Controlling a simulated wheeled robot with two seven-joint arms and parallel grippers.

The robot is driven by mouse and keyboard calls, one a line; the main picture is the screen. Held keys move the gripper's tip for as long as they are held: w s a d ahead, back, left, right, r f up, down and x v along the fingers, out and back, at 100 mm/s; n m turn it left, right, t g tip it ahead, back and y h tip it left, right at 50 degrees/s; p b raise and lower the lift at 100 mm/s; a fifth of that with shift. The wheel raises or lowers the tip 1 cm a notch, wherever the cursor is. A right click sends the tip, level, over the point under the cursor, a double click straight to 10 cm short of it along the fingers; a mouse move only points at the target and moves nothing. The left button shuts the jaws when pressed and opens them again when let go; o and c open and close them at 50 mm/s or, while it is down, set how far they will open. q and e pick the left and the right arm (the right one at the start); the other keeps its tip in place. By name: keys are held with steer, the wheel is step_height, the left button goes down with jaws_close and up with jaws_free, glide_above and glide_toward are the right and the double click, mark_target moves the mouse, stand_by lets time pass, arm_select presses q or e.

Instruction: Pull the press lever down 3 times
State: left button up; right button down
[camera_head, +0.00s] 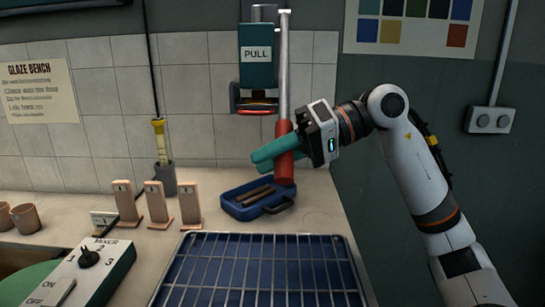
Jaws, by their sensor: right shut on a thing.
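The press lever (284,62) is a long pale metal bar with a red grip (284,170) at its lower end. It hangs straight down along the right side of the green press (257,58) marked PULL, which is mounted on the tiled wall. My right gripper (277,152) comes in from the right, its green fingers level and pointing left. It is shut on the red grip, and the fingers cover part of it. The grip's lower end is just behind the blue tray. My left gripper is not in view.
A blue tray (233,208) with brown sticks lies below the grip. A wire rack (262,236) fills the front middle. Several small clay stands (156,203), a yellow-topped tool in a cup (165,178), and a mixer box (112,262) stand to the left. Bench at right is clear.

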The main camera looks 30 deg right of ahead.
steer(key=shift+f, duration=0.15)
steer(key=c, duration=1.1)
jaws_free()
steer(key=v, duration=1.2)
